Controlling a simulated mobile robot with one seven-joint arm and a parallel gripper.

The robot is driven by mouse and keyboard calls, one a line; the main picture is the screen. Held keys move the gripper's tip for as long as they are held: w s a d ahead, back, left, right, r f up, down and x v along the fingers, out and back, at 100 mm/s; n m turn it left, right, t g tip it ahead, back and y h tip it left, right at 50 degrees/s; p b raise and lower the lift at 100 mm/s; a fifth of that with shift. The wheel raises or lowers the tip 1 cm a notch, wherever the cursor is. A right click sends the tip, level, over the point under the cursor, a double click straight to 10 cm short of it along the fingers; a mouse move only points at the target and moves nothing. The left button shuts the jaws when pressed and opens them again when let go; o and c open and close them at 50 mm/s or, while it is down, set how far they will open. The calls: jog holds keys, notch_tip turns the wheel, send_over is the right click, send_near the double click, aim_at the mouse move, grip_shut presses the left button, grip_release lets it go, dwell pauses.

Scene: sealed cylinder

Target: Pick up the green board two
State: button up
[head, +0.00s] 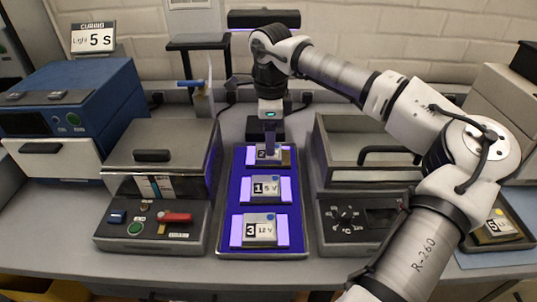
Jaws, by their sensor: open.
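The board marked 2 (255,158) lies at the far end of the blue-violet lit tray (226,221). My gripper hides much of it, and I cannot make out a green colour on it in this light. My gripper (270,151) points down right over this board, with its fingers at or just above it. It is open; whether the fingers touch the board cannot be told from here. The board marked 1 (261,189) lies in the middle of the tray, and the board marked 3 (260,230) lies nearest the front.
A grey lidded box (162,160) with a red lever stands left of the tray. A grey unit with a dial and handle (366,215) stands close on the right. A blue machine (75,97) is far left. Another board marked 5 (494,229) sits in a tray far right.

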aim_at(257, 158)
jog(key=f, duration=0.2)
jog(key=f+p, duration=0.1)
jog(key=f, duration=0.1)
jog(key=shift+w+a+f, duration=0.1)
jog(key=shift+a+f, duration=0.1)
jog(key=shift+f, duration=0.05)
jog(key=c, duration=0.8)
